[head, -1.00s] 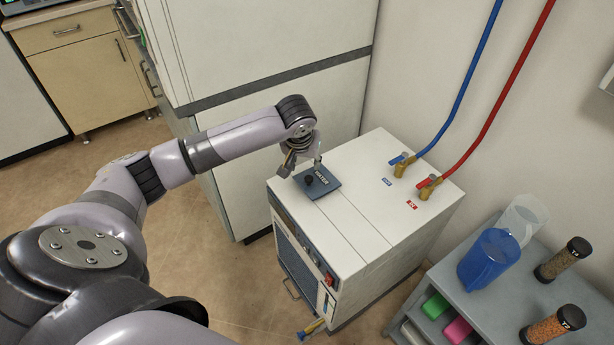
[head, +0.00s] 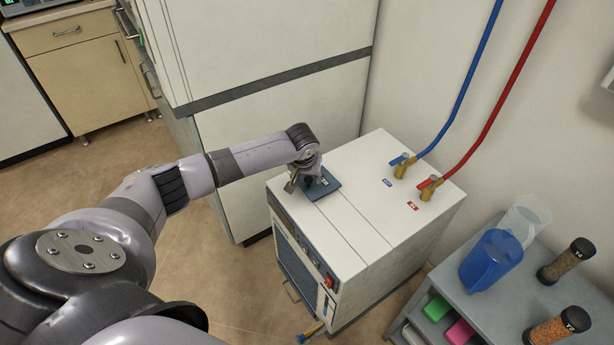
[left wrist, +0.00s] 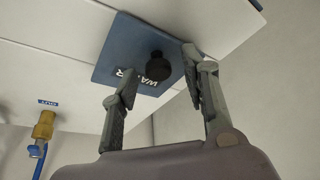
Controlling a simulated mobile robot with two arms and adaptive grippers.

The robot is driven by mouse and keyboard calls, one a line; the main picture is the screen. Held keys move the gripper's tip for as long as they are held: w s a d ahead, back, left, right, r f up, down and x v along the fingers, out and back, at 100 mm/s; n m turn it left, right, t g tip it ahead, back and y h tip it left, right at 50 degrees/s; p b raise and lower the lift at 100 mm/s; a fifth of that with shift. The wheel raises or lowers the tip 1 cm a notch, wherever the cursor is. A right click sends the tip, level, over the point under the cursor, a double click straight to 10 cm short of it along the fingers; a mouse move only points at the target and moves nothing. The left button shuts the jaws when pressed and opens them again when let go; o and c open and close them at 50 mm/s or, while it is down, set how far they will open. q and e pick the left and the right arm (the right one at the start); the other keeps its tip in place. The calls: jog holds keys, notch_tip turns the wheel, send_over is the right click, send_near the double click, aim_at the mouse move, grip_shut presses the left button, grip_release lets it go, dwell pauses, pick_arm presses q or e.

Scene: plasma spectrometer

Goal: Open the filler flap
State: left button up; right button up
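The filler flap is a dark blue square plate (head: 325,189) marked WATER on top of the white machine (head: 365,220), lying closed and flat. It has a black round knob, which shows clearly in the left wrist view (left wrist: 158,68). My left gripper (head: 303,183) is down at the flap and partly covers it in the head view. In the left wrist view my left gripper (left wrist: 155,85) is open, with its fingers apart on either side of the knob. I cannot tell whether a finger touches it. My right gripper is not in view.
Blue and red hoses join brass valves (head: 402,168) on the machine's top at the back. A tall white cabinet (head: 270,100) stands close behind my left arm. A grey cart (head: 500,310) with a blue jug (head: 491,260) and jars is at the right.

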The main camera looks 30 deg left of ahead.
pick_arm(q)
grip_shut()
dwell(0.3)
dwell(0.4)
